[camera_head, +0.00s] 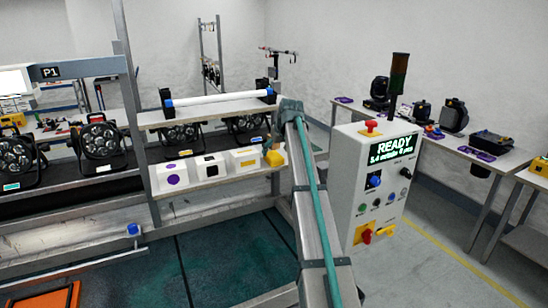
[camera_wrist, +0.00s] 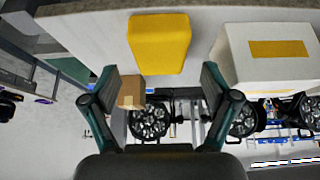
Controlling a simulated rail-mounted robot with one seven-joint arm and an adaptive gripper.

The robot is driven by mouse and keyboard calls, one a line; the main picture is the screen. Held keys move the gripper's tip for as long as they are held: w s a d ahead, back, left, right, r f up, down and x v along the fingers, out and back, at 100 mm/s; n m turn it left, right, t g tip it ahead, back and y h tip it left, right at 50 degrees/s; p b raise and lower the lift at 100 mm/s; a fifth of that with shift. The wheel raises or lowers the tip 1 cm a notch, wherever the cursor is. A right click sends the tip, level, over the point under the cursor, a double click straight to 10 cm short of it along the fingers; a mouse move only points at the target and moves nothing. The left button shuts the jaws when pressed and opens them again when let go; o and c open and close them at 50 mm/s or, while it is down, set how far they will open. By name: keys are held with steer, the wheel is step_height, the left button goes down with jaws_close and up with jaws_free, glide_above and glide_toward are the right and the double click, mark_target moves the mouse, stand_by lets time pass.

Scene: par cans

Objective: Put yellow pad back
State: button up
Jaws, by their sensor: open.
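The yellow pad (camera_wrist: 160,43) is a rounded yellow block at the shelf edge, just beyond my fingertips in the wrist view. In the head view, the yellow pad (camera_head: 276,158) shows small at the right end of the shelf, partly hidden by my arm. My gripper (camera_wrist: 160,82) is open, its two dark green fingers apart and pointing towards the pad, with the pad not gripped. A white box with a yellow patch (camera_wrist: 238,70) stands to the right of the pad in the wrist view; this box (camera_head: 237,165) is left of the pad in the head view.
A small tan block (camera_wrist: 131,92) shows beside my left-hand finger; I cannot tell what it rests on. Two more white boxes, with purple (camera_head: 161,184) and black (camera_head: 199,173) marks, stand along the shelf. A control box (camera_head: 345,170) reading READY stands right of my arm.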

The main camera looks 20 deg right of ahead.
steer(key=b+v, duration=0.1)
steer(key=v, duration=0.7)
steer(key=shift+r+b, duration=0.2)
steer(key=shift+b, duration=0.1)
steer(key=shift+s, duration=0.1)
